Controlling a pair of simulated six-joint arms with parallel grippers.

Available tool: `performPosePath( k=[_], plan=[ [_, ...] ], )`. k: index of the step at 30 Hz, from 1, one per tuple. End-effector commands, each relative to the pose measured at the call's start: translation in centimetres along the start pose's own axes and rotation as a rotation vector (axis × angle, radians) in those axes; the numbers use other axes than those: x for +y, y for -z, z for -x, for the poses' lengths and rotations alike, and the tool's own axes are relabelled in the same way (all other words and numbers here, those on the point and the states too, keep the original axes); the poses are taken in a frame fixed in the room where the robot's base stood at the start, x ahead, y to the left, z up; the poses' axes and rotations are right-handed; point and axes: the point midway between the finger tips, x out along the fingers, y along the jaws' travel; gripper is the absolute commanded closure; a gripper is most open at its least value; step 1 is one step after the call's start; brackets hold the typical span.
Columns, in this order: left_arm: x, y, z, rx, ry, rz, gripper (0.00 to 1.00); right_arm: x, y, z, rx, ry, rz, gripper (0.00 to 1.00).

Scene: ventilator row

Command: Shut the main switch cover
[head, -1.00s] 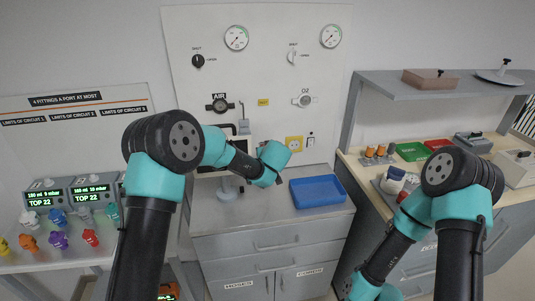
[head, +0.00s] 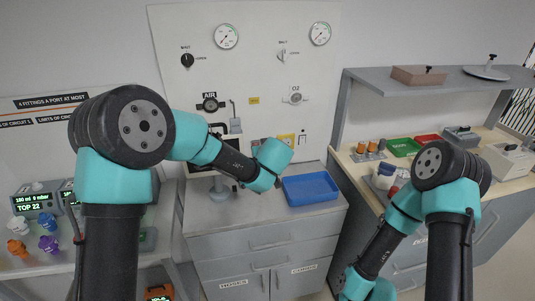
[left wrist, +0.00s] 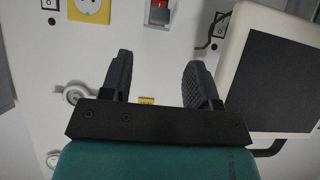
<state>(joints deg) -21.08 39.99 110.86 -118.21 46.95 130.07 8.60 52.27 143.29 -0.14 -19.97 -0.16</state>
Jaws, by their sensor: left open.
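A small switch unit with a red part (left wrist: 158,11) is on the wall panel, cut by the top edge of the left wrist view. I cannot tell its cover's position clearly. In the head view my left arm hides that spot. My left gripper (left wrist: 158,75) is open and empty, its fingers pointing toward the panel below the red part in the picture, apart from it. The head view shows only the left wrist and forearm in front of the panel. My right arm bends down at the lower right, its gripper out of view.
A yellow socket (left wrist: 90,9) and a dark-screened monitor (left wrist: 285,80) flank the switch. A valve handle (left wrist: 77,94) is also on the panel. A blue tray (head: 311,188) lies on the counter. Coloured fittings (head: 47,243) stand at left, and bins and boxes fill the right bench.

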Motion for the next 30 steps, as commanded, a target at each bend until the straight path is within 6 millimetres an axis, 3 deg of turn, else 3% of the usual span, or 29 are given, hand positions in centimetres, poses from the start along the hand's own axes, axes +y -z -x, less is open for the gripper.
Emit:
performPosePath(
  k=[6,12,23,30],
  plan=[
    [0.0,0.0,4.2,0.001,-0.002,-0.001,0.45,0.0,0.0,0.0,0.0,0.0,0.0,0.57],
    [0.0,0.0,6.5,0.0,0.0,0.0,0.45,0.0,0.0,0.0,0.0,0.0,0.0,0.57],
    [0.0,0.0,6.9,0.0,0.001,0.0,0.45,0.0,0.0,0.0,0.0,0.0,0.0,0.57],
    [-0.5,-0.2,6.2,-0.053,0.007,0.013,0.66,0.0,0.0,0.0,0.0,0.0,0.0,0.57]
  ],
)
